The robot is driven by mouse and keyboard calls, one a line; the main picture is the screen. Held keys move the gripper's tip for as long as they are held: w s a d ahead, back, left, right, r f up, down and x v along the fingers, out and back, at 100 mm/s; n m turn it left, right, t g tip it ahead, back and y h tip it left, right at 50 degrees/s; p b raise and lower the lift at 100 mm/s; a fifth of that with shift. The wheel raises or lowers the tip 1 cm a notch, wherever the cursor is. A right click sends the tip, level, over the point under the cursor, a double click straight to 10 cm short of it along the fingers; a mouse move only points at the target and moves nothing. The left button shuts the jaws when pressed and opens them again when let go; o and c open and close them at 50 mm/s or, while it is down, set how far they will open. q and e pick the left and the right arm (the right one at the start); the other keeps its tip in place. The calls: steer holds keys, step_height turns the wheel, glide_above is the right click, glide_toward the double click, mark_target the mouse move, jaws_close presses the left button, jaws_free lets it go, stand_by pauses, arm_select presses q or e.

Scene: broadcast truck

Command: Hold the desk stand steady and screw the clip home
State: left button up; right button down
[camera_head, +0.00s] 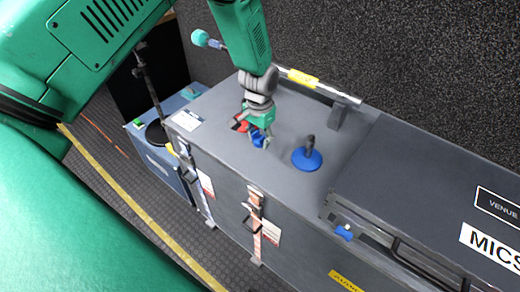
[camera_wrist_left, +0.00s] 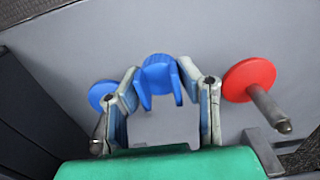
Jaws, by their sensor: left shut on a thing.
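My left gripper (camera_head: 257,138) reaches down over the grey case and is shut on a blue clip (camera_wrist_left: 159,76). In the left wrist view the clip sits between the fingertips, its two prongs pointing back toward the palm. A blue desk stand (camera_head: 306,159) with a round base and short dark post stands upright on the case, to the right of the gripper and apart from it. A red round base (camera_wrist_left: 247,80) with a metal post is beside the gripper, partly hidden in the head view (camera_head: 239,125). My right gripper is not in view.
The case lid (camera_head: 220,100) has free room around the stand. A clear tube with a yellow band (camera_head: 302,78) lies along the back. A teal foam-topped microphone (camera_head: 200,38) is at the rear left. A small blue piece (camera_head: 345,233) sits at the front edge. A raised MICS case (camera_head: 450,190) is at right.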

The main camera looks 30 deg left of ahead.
arm_select(q)
step_height(320, 180, up, 2)
stand_by(0.4)
